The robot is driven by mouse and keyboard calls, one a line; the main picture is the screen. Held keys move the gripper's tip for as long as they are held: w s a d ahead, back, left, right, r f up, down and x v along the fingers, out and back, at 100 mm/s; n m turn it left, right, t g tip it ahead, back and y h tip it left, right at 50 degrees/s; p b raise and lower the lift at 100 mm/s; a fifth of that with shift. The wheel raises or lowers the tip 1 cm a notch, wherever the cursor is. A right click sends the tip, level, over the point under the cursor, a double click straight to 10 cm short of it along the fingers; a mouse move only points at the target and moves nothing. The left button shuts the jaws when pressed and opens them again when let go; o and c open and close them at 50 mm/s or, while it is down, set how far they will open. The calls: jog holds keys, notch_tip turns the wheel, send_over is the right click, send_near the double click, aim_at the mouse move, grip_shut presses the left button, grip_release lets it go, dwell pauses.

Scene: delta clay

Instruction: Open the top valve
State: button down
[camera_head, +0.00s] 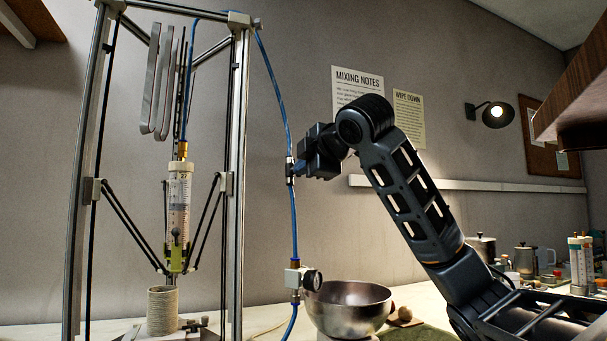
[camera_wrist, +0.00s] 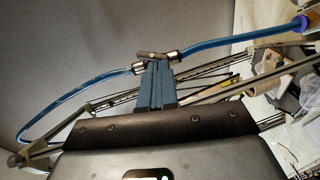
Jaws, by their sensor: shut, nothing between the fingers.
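The top valve (camera_head: 290,171) is a small metal inline fitting on the blue hose (camera_head: 278,90), beside the right post of the frame. In the wrist view, the valve's metal fitting (camera_wrist: 176,58) and its short brownish lever (camera_wrist: 149,54) show just beyond the fingertips. The lever lies roughly along the hose, slightly tilted. My gripper (camera_head: 297,168) reaches in from the right at the valve's height. In the wrist view its blue-grey fingers (camera_wrist: 157,67) are together, with nothing between them. The tips are at or very near the valve; I cannot tell whether they touch. They hide part of its body.
A metal frame (camera_head: 239,120) with a clay syringe (camera_head: 179,200) stands left. A regulator with a round gauge (camera_head: 312,280) sits lower on the hose. A steel bowl (camera_head: 348,306) is below my arm. A wooden shelf (camera_head: 575,110) overhangs at right.

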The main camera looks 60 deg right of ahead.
jog(key=shift+f+b, duration=0.4)
jog(key=shift+b, duration=0.2)
jog(key=shift+d+f+n+t+h+b, duration=0.15)
jog(key=shift+n+t+h+b, duration=0.15)
jog(key=shift+n+t+b, duration=0.3)
dwell(0.6)
dwell(0.5)
jog(key=v, duration=0.7)
jog(key=shift+s+a, duration=0.25)
jog(key=shift+s, duration=0.1)
jog(key=shift+d, duration=0.1)
